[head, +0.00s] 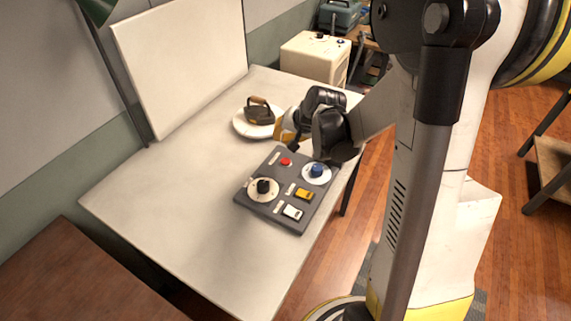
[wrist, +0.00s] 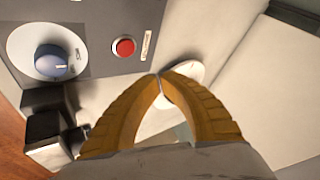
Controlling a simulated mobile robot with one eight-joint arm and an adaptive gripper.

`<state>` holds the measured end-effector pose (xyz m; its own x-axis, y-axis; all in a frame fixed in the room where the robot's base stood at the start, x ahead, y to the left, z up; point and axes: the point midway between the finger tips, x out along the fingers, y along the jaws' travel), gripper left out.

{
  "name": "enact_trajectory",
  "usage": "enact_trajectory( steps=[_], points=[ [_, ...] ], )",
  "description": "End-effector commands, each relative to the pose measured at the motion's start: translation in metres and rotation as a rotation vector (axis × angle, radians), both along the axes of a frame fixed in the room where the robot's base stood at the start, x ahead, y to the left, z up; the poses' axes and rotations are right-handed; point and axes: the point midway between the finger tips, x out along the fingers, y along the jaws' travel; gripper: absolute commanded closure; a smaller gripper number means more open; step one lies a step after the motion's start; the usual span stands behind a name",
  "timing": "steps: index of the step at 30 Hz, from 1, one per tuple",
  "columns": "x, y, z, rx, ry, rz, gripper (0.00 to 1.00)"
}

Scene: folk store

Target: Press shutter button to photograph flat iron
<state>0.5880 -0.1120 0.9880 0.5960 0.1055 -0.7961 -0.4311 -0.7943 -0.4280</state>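The control panel (head: 277,217) is a dark grey box near the right edge of the white table. It bears a red button (head: 285,161), a blue knob, a black knob and yellow and white switches. The red button also shows in the wrist view (wrist: 124,47), above and left of my fingertips. My gripper (wrist: 158,76) has its yellow fingertips together, with nothing visible between them. In the head view it is above the table, between panel and plate, partly hidden by its dark housing. The flat iron (head: 258,111), dark with a wooden handle, sits on a white round plate (head: 242,127).
A white backdrop board (head: 180,60) stands at the back of the table (head: 170,190). A green lamp (head: 97,8) is at upper left. A cream cabinet (head: 312,62) stands beyond the table. The table's left part is clear.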

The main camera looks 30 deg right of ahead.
Motion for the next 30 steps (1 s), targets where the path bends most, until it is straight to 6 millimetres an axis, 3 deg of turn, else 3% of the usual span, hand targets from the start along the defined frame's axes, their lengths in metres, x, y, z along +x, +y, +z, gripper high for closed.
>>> enact_trajectory(
  steps=[6, 12, 30],
  points=[
    [0.0, 0.0, -0.037, 0.0, 0.0, 0.0, 1.0],
    [0.0, 0.0, -0.059, 0.0, 0.0, 0.0, 1.0],
    [0.0, 0.0, -0.062, 0.0, 0.0, 0.0, 1.0]
  ],
)
